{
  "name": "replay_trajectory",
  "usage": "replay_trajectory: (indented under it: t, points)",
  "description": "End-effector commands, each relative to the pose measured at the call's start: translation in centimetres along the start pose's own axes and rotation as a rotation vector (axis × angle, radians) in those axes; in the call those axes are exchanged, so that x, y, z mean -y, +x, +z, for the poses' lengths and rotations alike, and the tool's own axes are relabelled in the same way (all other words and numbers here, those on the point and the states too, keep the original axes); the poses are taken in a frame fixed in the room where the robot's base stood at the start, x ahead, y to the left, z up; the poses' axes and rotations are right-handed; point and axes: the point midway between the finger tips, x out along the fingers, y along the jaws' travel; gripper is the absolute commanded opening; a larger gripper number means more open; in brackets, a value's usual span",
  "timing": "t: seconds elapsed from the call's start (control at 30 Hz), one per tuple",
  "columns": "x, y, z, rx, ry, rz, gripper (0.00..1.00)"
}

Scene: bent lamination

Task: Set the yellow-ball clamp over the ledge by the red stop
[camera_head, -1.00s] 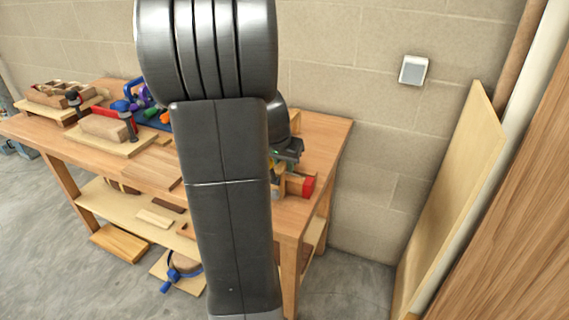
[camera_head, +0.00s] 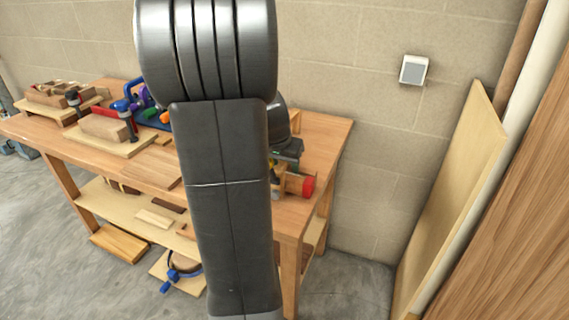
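The red stop (camera_head: 308,187) shows at the right end of the workbench, just right of my arm. A wooden piece (camera_head: 291,184) sits against its left side; I cannot tell whether this is the ledge. A small yellow patch (camera_head: 272,166) shows at the edge of my arm, below the dark wrist; it may be part of the yellow-ball clamp, but most of it is hidden. My gripper is hidden behind my arm, so its fingers do not show.
The workbench (camera_head: 330,140) has bare top at its right back corner. Several colored clamps, a blue one (camera_head: 147,108) among them, and a wooden block on a board (camera_head: 107,128) stand at left. A lower shelf holds wood pieces. A tall panel (camera_head: 455,200) leans at right.

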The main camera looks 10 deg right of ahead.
Motion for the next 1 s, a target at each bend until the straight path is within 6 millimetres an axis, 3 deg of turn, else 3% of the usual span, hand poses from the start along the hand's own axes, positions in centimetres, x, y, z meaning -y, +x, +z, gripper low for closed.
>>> replay_trajectory:
  t: [0.17, 0.33, 0.7, 1.0]
  points:
    - [0.0, -0.1, 0.0, 0.000, 0.000, 0.000, 0.45]
    - [0.0, -1.7, -0.1, -0.004, 0.000, -0.002, 0.45]
    - [0.1, -9.8, -0.1, -0.005, -0.001, -0.004, 0.45]
    - [0.0, -13.6, 0.0, -0.002, 0.000, -0.001, 0.45]
